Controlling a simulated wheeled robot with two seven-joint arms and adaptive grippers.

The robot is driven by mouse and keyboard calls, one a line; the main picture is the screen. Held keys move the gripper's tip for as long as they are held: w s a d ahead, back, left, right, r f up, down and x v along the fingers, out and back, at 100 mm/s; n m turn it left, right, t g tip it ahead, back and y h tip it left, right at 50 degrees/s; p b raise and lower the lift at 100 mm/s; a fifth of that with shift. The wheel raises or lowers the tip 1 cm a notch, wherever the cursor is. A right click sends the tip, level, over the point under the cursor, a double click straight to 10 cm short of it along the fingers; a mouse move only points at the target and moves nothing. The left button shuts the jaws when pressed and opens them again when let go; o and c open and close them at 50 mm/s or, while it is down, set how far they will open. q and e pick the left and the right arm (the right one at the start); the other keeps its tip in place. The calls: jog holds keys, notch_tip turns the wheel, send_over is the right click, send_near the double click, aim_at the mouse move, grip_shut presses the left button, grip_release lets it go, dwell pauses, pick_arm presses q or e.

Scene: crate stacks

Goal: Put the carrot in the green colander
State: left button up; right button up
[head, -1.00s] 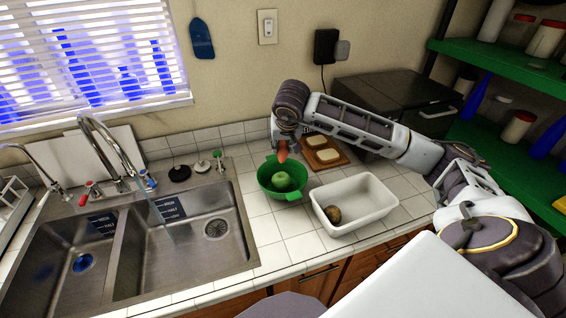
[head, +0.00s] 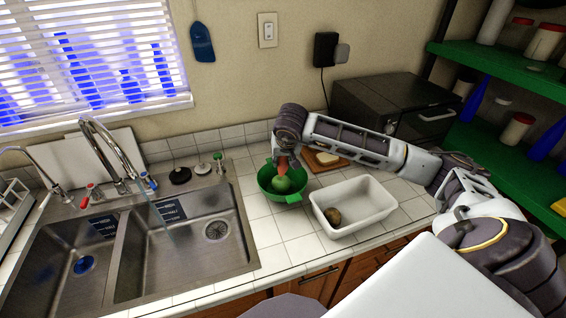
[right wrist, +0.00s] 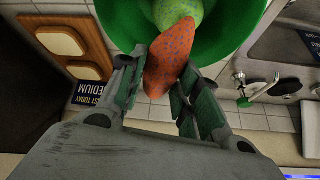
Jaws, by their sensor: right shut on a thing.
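The green colander (head: 284,197) stands on the tiled counter between the sink and the white bin, with a green apple-like fruit (head: 281,185) inside. My right gripper (head: 283,158) is over the colander's back side and is shut on the orange carrot (head: 283,166). In the right wrist view, the carrot (right wrist: 168,58) is between the two fingers (right wrist: 153,92). Its far end overlaps the green fruit (right wrist: 180,14) and the colander (right wrist: 232,22); I cannot tell if it touches them. My left gripper is not in view.
A white bin (head: 374,220) holding a brown round item (head: 332,216) stands right of the colander. A wooden board (head: 316,166) with pale pieces lies behind. The double sink (head: 190,270) is to the left, a dark microwave (head: 395,105) at the back right.

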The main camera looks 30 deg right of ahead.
aim_at(284, 162)
jog(key=shift+f, duration=1.15)
jog(key=shift+f+b, duration=0.55)
jog(key=shift+f, duration=0.05)
jog(key=o, duration=1)
jog(key=shift+r, duration=0.2)
jog(key=shift+r+p, duration=0.45)
jog(key=shift+p, duration=0.35)
jog(key=b+v, duration=0.1)
jog(key=v, duration=1.1)
jog(key=shift+b, duration=0.3)
